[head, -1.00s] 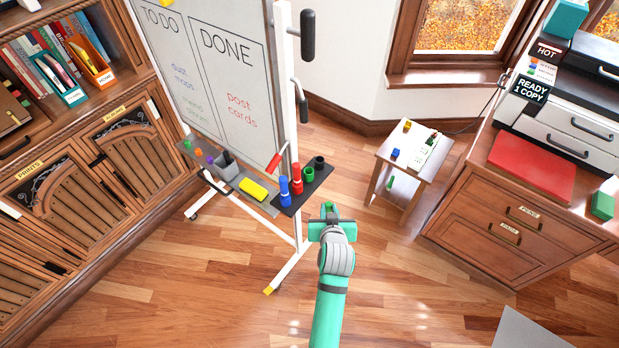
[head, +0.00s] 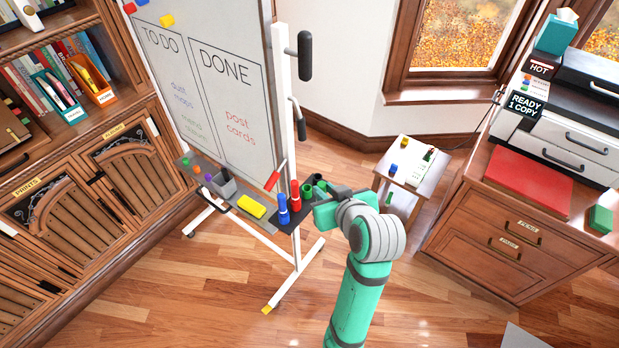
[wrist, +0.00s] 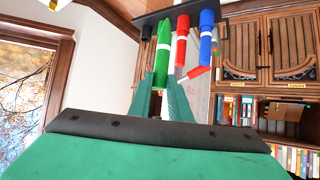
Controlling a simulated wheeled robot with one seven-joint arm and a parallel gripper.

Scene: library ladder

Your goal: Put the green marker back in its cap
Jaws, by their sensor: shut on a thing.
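The green marker (wrist: 161,72) is held between my gripper's fingers in the wrist view, which looks upside down. My gripper (head: 322,200) is shut on the marker, at the right end of the holder (head: 281,217). The red marker (head: 295,195) and blue marker (head: 283,210) stand upright beside it. The marker is mostly hidden in the head view.
A small side table (head: 417,170) stands right of my arm.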

